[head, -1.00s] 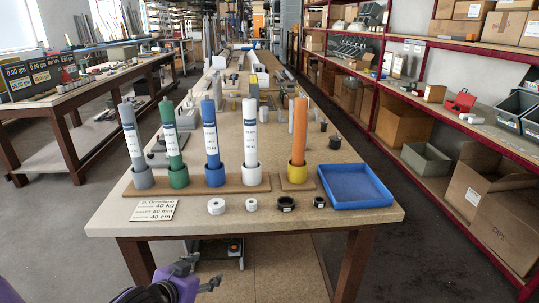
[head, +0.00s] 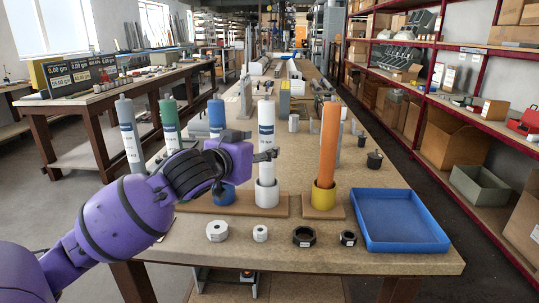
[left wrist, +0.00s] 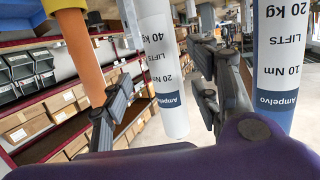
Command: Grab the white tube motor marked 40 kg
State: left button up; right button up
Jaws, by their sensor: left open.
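The white tube motor (head: 265,118) stands upright in a white cup (head: 267,193) on a wooden board. In the left wrist view the white tube (left wrist: 160,60) carries a label reading 40 kg, 20 Nm, LIFTS. My left gripper (head: 266,156) is at mid-height of this tube in the head view. It is open, with the white tube showing between its spread fingers (left wrist: 163,98) in the wrist view. Whether either finger touches the tube I cannot tell. My right gripper is not in view.
The blue tube (head: 216,117) stands left of the white one; its label reads 20 kg. Green (head: 169,122) and grey (head: 130,135) tubes stand further left. An orange tube (head: 329,140) in a yellow cup stands right, beside an empty blue tray (head: 400,243). Several rings lie in front.

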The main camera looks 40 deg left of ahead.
aim_at(263, 141)
pick_arm(q)
jog(key=shift+w+a, duration=0.15)
jog(key=shift+w, duration=0.3)
jog(key=x, duration=0.3)
jog(key=shift+w+a+r, duration=0.3)
jog(key=shift+w+r, duration=0.05)
jog(key=shift+w, duration=0.1)
jog(key=shift+w+a+f, duration=0.1)
jog(key=shift+w, duration=0.4)
grip_shut()
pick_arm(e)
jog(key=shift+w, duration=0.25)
pick_arm(q)
jog(key=shift+r, duration=0.25)
